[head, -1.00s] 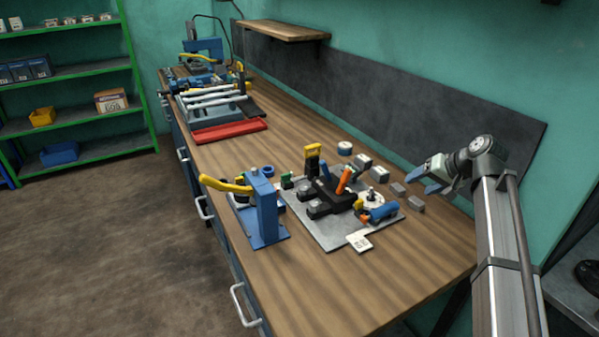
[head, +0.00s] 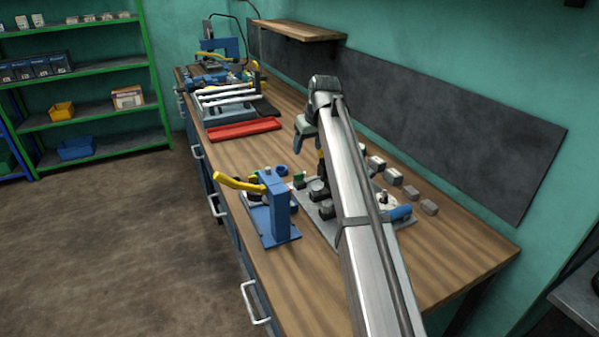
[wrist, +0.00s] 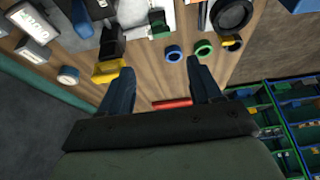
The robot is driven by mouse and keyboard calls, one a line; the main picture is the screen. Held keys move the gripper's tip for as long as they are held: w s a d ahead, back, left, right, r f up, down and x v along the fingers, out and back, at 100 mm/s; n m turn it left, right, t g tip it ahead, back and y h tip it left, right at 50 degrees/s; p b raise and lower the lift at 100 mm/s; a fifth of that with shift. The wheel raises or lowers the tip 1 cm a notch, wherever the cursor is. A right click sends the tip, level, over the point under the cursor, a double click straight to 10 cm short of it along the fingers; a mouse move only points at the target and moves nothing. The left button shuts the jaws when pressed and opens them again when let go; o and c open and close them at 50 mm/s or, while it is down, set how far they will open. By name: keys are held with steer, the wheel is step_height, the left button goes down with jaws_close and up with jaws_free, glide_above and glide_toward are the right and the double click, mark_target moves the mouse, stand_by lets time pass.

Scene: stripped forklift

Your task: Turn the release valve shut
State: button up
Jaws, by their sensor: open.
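The plate-mounted assembly sits on the grey plate (head: 322,228) on the bench; my arm hides much of it in the head view. I cannot tell which part is the release valve. Black knobs (head: 319,190) show left of my arm, a blue cylinder (head: 400,212) right of it. My gripper (head: 302,130) hangs above the far side of the assembly. In the wrist view my gripper (wrist: 162,72) is open with nothing between its fingers. A black part with a yellow end (wrist: 107,71) lies close beside the left finger, apparently below it. A green-and-black part (wrist: 158,25) is further up.
A blue ring (wrist: 174,53) and green ring (wrist: 204,48) lie on the bench. A blue stand with a yellow handle (head: 280,205) stands left of the plate. Several grey blocks (head: 411,193) line the right. A red tray (head: 243,131) lies further back, with bare wood before it.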

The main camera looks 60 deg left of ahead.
mark_target(298, 174)
steer(key=x, duration=1.4)
steer(key=shift+s, duration=0.15)
steer(key=shift+s, duration=0.2)
steer(key=c, duration=0.9)
